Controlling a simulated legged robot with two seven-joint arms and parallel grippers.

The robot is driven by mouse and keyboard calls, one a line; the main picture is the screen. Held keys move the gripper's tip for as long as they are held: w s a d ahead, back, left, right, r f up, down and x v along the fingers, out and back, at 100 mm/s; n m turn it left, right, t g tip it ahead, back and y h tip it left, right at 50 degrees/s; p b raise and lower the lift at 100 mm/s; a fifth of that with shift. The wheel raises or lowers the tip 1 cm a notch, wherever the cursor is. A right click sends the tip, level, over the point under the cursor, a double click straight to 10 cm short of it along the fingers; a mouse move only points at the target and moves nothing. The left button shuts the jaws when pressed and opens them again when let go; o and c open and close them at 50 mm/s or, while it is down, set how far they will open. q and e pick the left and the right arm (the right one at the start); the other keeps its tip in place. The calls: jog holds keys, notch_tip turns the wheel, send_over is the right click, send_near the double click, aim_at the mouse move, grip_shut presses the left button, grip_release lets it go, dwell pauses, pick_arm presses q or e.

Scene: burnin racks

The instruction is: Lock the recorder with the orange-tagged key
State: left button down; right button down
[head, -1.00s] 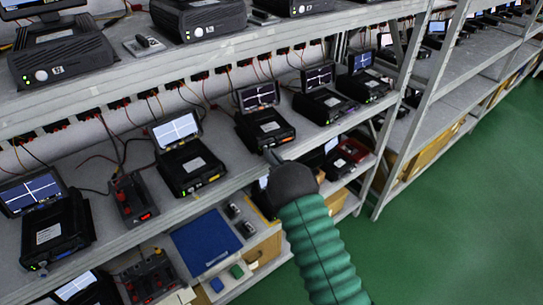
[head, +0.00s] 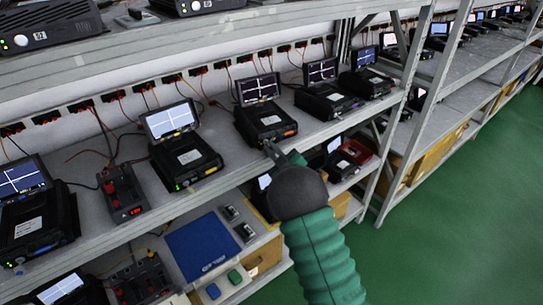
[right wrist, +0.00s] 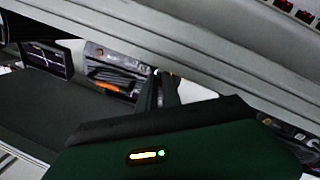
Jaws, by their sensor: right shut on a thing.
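A black recorder (head: 262,120) with a lit screen (head: 258,88) stands on the middle shelf, with an orange mark (head: 289,133) on the right of its front. The orange mark also shows in the right wrist view (right wrist: 107,86). My right gripper (head: 270,147) is at the lower left of this recorder's front. Its dark fingers are close together in the right wrist view (right wrist: 158,92). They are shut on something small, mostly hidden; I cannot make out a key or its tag. Whether it touches the recorder is unclear. My left gripper is not in view.
Similar recorders stand on both sides, one on the left (head: 186,160) and one on the right (head: 326,102). A shelf edge runs above. A blue mat (head: 202,246) lies on a lower shelf. The green floor (head: 440,240) at right is clear.

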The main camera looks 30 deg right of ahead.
jog(key=shift+a+f+n+b, duration=0.1)
jog(key=shift+f+n+b, duration=0.2)
jog(key=shift+n+b, duration=0.75)
jog(key=shift+n, duration=0.25)
jog(key=c, duration=1.6)
grip_release()
jog(key=shift+s, duration=0.1)
jog(key=s, duration=0.5)
jog(key=s+a+b, duration=0.1)
jog(key=s, duration=0.5)
jog(key=s+b, duration=0.1)
jog(key=s, duration=0.4)
jog(key=shift+s+a+r, duration=0.15)
jog(key=shift+s+r, duration=0.1)
jog(key=shift+s, duration=0.15)
